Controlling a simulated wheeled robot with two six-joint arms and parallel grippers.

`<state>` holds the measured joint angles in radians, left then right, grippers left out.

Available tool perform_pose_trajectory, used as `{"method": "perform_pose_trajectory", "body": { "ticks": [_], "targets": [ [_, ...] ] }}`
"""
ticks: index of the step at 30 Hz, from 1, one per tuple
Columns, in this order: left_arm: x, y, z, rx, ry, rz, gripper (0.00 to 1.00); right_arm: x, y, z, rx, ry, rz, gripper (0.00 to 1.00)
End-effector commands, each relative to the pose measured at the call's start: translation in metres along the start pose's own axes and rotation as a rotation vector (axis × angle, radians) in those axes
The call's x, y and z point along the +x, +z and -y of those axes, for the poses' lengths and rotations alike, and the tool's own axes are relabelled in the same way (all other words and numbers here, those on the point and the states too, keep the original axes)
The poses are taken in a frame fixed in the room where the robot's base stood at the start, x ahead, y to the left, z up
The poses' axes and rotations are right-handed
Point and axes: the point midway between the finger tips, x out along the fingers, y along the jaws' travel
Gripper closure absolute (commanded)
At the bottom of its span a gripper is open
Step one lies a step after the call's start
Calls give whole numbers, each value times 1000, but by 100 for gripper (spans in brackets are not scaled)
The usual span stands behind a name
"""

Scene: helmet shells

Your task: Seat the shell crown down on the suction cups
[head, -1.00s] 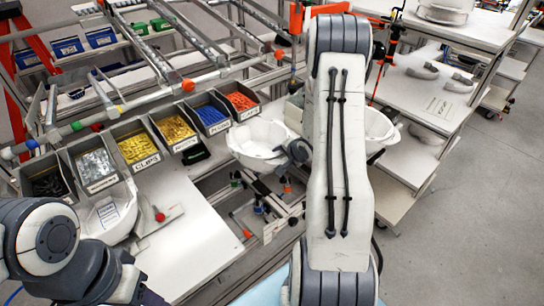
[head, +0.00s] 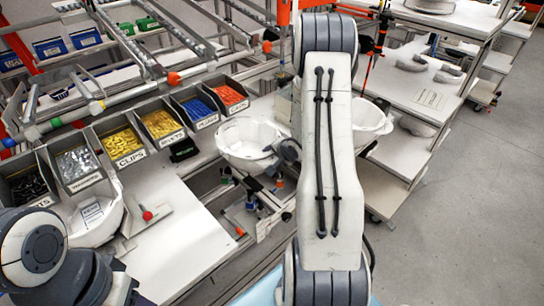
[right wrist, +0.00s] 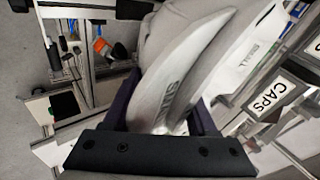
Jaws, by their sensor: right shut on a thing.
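A white helmet shell (head: 243,146) hangs in the middle of the head view, its open side up. My right gripper (head: 284,152) is shut on its right rim. In the right wrist view the same shell (right wrist: 190,70) is between the fingers of my right gripper (right wrist: 163,118). Dark suction cups (head: 250,201) stand on a metal frame below and in front of the shell; it appears apart from them. The shell and arm may hide other cups. My left arm is at the lower left; its gripper is at the picture's bottom edge, its fingers not clear.
A row of parts bins (head: 122,143) runs behind the bench (head: 185,245). A second white shell (head: 98,218) lies at the bench's left, by a red-knobbed piece (head: 147,215). Another shell (head: 368,118) is right of my right arm. A shelf cart (head: 440,85) stands at the right.

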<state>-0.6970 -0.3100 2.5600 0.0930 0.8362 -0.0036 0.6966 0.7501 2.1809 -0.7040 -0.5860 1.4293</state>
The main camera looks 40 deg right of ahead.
Motion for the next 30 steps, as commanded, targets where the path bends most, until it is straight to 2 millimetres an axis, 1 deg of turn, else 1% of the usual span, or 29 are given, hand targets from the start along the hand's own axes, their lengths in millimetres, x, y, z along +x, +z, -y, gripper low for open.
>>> {"method": "perform_pose_trajectory", "body": {
  "ticks": [1,15,24,30],
  "targets": [
    [11,1,1,-1,0,0,50,7,2,-6,-1,-3,-1,100],
    [56,3,4,-7,0,0,50,38,12,-33,0,-3,-1,100],
    [71,4,5,-5,0,0,50,58,18,-50,0,-3,0,100],
    [76,4,6,-5,0,0,50,65,20,-57,0,-3,-1,100]
  ]
}}
